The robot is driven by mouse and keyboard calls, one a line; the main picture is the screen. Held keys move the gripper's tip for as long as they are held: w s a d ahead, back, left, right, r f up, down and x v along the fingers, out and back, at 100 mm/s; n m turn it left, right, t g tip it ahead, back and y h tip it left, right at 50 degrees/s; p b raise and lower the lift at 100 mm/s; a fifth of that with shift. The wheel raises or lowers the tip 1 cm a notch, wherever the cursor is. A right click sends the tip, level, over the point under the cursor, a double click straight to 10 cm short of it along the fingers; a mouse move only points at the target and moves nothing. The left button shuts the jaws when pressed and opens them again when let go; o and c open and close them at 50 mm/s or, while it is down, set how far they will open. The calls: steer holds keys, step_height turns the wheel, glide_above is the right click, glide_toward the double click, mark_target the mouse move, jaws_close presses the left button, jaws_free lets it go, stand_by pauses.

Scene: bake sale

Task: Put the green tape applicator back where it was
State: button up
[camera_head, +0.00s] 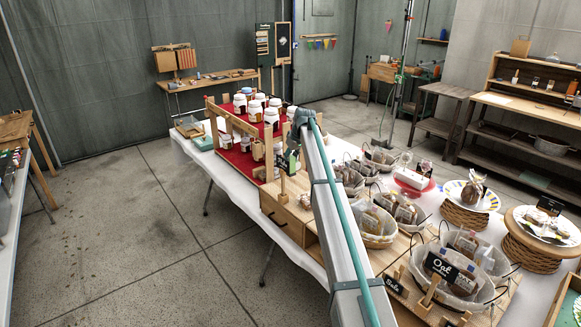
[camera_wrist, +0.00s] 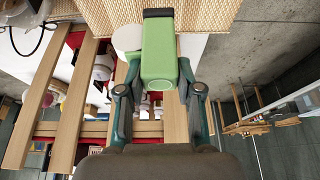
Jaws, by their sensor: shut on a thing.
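The green tape applicator (camera_wrist: 159,58) is a light green block with a dark end, seen in the wrist view at upper middle. My gripper (camera_wrist: 158,75) is shut on it, with one finger on each side. A tan woven surface (camera_wrist: 215,15) shows beyond its dark end; I cannot tell whether they touch. In the head view my arm hides most of the gripper, near the wooden rack at the table's middle.
A wooden rack (camera_wrist: 45,85) with a red cloth (camera_head: 232,158) and several white jars (camera_head: 254,110) stands at the table's far left. Lined baskets (camera_head: 460,262) crowd the right. A teal box (camera_head: 202,143) lies at the left edge. A white round thing (camera_wrist: 126,38) is beside the applicator.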

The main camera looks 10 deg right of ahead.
mark_target(291, 166)
steer(key=shift+f+p, duration=0.45)
steer(key=shift+f, duration=1.6)
steer(key=shift+f, duration=0.15)
steer(key=o, duration=1.1)
steer(key=b+v, duration=0.2)
steer(key=v, duration=1)
steer(key=shift+a, duration=0.1)
